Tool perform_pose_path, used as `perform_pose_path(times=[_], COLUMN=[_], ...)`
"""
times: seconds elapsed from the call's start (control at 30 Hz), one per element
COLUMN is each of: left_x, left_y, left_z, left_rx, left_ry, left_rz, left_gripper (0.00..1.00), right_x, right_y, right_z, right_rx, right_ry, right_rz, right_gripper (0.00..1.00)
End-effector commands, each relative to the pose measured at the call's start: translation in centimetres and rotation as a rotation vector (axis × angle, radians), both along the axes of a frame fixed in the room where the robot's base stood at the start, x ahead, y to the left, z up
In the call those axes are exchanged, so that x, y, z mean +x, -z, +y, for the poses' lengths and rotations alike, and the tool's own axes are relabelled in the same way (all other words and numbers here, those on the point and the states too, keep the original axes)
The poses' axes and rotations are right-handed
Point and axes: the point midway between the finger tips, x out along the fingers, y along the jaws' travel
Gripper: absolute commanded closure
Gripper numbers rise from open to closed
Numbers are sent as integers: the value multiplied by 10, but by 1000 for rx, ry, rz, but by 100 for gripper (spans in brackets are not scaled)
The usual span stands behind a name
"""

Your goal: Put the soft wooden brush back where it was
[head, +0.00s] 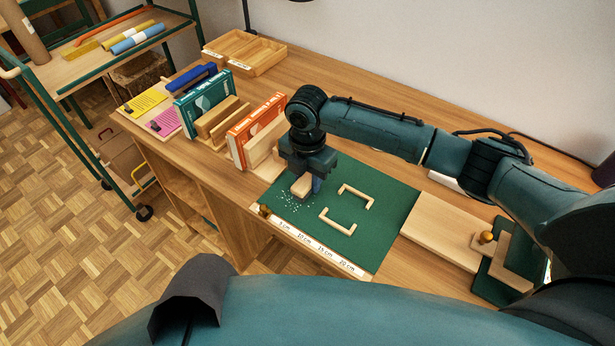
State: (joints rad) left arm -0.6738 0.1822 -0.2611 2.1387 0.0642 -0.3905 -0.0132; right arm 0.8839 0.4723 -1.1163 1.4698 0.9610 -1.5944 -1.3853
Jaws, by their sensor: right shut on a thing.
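The wooden brush (301,187) is between the fingers of my right gripper (306,182), low over the left part of the green mat (385,200). The gripper is shut on it and points down. Its bristles are hidden or too small to make out, so I cannot tell whether it touches the mat. Small pale crumbs (288,199) lie on the mat around the brush. To their right, two pale wooden corner pieces (357,194) frame an empty patch of the mat. My left gripper is not in view.
A ruler strip (318,246) runs along the mat's front edge, with a small wooden knob (265,211) at its left end. An orange book (257,131) and a teal book (203,103) stand left. A pale board (445,231) lies right. Wooden trays (245,52) stand behind.

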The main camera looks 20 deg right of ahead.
Motion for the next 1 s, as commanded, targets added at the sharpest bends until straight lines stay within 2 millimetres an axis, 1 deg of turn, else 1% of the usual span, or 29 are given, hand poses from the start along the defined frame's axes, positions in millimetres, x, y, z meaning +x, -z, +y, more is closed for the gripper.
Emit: perform_pose_path(times=[0.37, 0.4, 0.63, 0.87, 0.93, 1.0], left_x=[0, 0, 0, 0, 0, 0], left_y=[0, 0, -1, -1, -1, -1], left_z=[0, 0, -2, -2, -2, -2], left_rx=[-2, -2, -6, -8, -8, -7], left_ry=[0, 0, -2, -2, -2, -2], left_rz=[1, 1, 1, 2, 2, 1], left_gripper=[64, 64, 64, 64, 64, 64], right_x=[0, 0, 0, 0, 0, 1], right_y=[4, 4, 4, 3, 0, -6], right_z=[0, 0, 0, 0, 0, 0], right_rx=[0, 0, 0, 0, 0, 0], right_ry=[0, 0, 0, 0, 0, 1], right_rz=[0, 0, 0, 0, -2, -2], right_gripper=[88, 67, 48, 48, 48, 48])
